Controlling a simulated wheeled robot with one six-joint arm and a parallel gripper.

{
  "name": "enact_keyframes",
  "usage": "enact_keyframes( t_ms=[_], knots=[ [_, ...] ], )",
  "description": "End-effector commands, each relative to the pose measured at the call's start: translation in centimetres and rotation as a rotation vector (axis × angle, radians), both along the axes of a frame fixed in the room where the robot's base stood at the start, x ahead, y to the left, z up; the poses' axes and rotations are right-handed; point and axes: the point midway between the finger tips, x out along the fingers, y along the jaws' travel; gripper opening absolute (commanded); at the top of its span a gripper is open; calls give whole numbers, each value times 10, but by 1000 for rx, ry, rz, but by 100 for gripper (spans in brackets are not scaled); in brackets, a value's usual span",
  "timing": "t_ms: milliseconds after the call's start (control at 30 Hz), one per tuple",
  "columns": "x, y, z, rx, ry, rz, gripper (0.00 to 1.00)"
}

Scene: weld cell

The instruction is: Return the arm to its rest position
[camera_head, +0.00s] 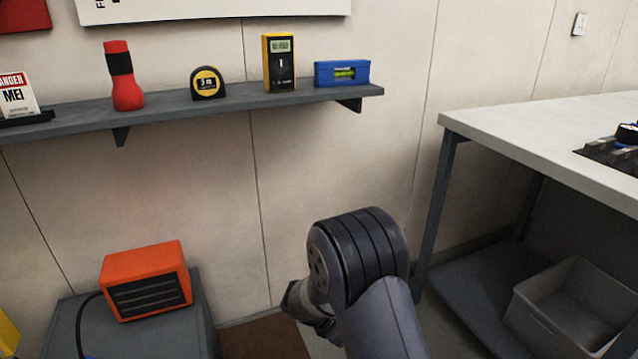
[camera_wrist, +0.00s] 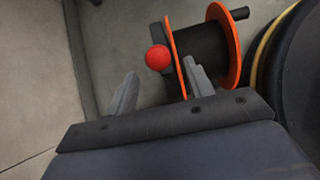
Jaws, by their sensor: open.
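My arm (camera_head: 360,265) rises from the bottom of the head view, bent at a dark ribbed joint. Its gripper end is hidden behind that joint in this view. In the wrist view my gripper (camera_wrist: 160,90) shows two grey fingers spread well apart. Nothing is held between them. Beyond the fingers, on the floor side, there is a cable reel (camera_wrist: 203,50) with orange flanges and a red ball-like knob (camera_wrist: 158,58).
A wall shelf (camera_head: 220,108) holds a red flashlight (camera_head: 123,75), tape measure (camera_head: 207,83), yellow multimeter (camera_head: 279,62) and blue level (camera_head: 342,73). An orange heater (camera_head: 146,281) sits on a grey cabinet (camera_head: 203,325). A workbench (camera_head: 540,130) stands right, with a grey bin (camera_head: 570,310) below.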

Motion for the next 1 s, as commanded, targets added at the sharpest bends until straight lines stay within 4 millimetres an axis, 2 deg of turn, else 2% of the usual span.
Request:
enact_keyframes(
  t_ms=[33,100,267,667,833,1000],
  knots=[
    [2,-5,-10,0,0,-1,50],
    [4,-10,-16,0,0,-1,50],
    [7,-17,-23,1,-2,-1,50],
    [8,-19,-18,1,-1,0,50],
    [5,-11,-15,0,0,2,50],
    [-1,4,10,1,-2,3,50]
  ],
)
